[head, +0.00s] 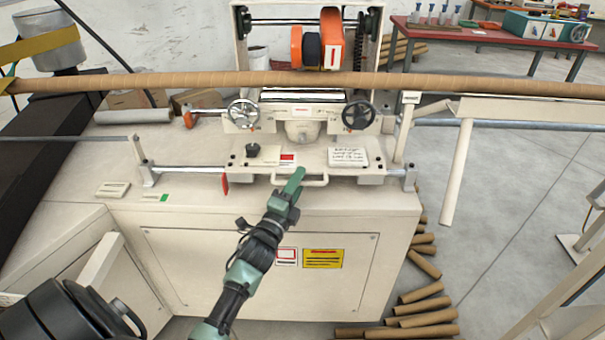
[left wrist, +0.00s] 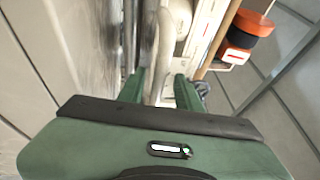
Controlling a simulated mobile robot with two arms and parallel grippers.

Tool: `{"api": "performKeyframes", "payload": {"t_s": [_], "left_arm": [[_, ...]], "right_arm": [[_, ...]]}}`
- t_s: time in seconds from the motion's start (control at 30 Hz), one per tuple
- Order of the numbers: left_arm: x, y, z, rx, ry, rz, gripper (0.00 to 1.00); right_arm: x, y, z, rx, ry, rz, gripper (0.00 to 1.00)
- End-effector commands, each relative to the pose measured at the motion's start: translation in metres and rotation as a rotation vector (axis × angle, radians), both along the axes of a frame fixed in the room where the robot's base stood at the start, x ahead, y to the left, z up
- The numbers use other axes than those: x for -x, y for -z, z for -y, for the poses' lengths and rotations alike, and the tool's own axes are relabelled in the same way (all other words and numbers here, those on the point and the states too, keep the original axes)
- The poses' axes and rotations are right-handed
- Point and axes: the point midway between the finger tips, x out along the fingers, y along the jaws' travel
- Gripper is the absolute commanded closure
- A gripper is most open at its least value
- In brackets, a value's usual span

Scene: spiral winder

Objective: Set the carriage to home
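The carriage (head: 312,155) is a pale plate with two handwheels, riding on steel rails at the front of the winder. It stands toward the right end of the front rail (head: 190,168). A pale bar handle (head: 318,182) sticks out from its front edge. A red pointer (head: 225,184) hangs at its left side. A green mark (head: 158,197) lies on the bed further left. My left gripper (head: 294,183) is at the left part of the handle. In the left wrist view its green fingers (left wrist: 159,80) are apart, with a pale bar showing between them; contact is unclear. My right gripper is out of view.
A long cardboard tube (head: 200,82) runs across above the carriage. Cardboard tubes (head: 425,305) lie on the floor at the right. A pale guard arm (head: 458,170) hangs right of the bed. The bed's front left is mostly clear, with a small label plate (head: 113,189).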

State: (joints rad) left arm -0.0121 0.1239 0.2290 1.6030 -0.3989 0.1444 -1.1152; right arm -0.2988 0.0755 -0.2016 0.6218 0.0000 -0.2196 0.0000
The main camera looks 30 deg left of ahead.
Motion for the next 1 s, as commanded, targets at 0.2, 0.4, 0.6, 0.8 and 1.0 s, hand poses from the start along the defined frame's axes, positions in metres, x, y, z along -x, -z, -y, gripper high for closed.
{"api": "performKeyframes", "payload": {"t_s": [0.2, 0.4, 0.6, 0.8, 1.0], "left_arm": [[-0.022, -0.004, -0.004, 0.001, -0.001, 0.0, 0.66], [-0.025, -0.004, -0.004, 0.001, 0.0, -0.001, 0.66], [-0.025, -0.004, -0.004, 0.001, 0.0, -0.001, 0.91], [-0.025, -0.005, -0.004, 0.0, 0.0, 0.002, 1.0], [-0.025, -0.007, -0.004, -0.002, 0.001, 0.006, 1.0]], "right_arm": [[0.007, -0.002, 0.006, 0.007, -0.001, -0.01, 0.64], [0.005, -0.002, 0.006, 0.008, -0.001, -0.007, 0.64], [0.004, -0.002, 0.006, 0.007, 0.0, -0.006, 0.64], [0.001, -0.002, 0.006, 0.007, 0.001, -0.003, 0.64], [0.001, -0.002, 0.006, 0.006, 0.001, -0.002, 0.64]]}}
